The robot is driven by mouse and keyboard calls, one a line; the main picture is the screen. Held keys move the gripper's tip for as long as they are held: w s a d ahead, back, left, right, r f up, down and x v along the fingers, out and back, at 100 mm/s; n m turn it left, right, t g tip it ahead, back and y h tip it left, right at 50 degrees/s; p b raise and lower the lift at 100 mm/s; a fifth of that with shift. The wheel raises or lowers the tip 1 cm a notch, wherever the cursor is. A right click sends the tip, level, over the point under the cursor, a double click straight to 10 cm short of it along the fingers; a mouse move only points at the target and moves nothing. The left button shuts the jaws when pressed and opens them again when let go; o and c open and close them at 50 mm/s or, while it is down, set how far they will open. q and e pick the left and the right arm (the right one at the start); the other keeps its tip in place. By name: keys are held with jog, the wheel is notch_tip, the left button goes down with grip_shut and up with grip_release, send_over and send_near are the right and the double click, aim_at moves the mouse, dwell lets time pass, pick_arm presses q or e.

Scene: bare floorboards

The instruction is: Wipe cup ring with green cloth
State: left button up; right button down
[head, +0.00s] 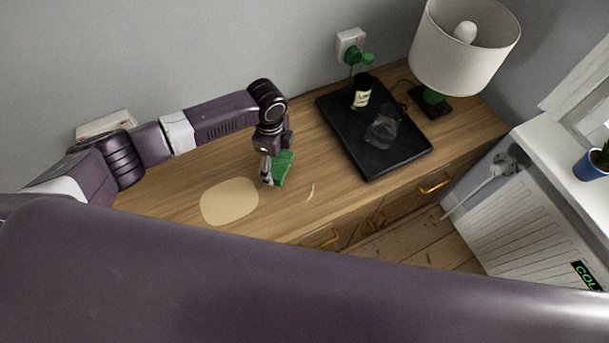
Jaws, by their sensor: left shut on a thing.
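The green cloth (283,168) is in my left gripper (267,181), which is shut on it and points down at the wooden cabinet top (180,192). The cloth hangs at or just above the wood; I cannot tell whether it touches. A thin pale curved mark (311,192), which looks like part of the cup ring, lies on the wood just right of the cloth, near the front edge. Any part of the ring under the cloth is hidden. My right gripper is not in view.
A beige oval mat (229,202) lies left of the gripper. A black board (377,151) at the right holds a dark bottle (361,92) and a crumpled clear item (382,132). A lamp (463,48) stands behind it, near a wall socket (350,41).

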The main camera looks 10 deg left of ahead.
pick_arm(q)
notch_tip(320, 180, up, 2)
jog(key=shift+r+p, duration=0.1)
jog(key=shift+p, duration=0.6)
jog(key=shift+w+r+p, duration=0.25)
jog(key=shift+r+p, duration=0.4)
jog(key=shift+r, duration=0.15)
jog(key=shift+s+r, duration=0.2)
jog(key=shift+r, duration=0.2)
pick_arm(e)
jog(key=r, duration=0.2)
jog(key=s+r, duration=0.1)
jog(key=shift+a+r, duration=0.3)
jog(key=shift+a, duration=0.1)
pick_arm(q)
jog(key=shift+w+f, duration=0.1)
jog(key=shift+d, duration=0.1)
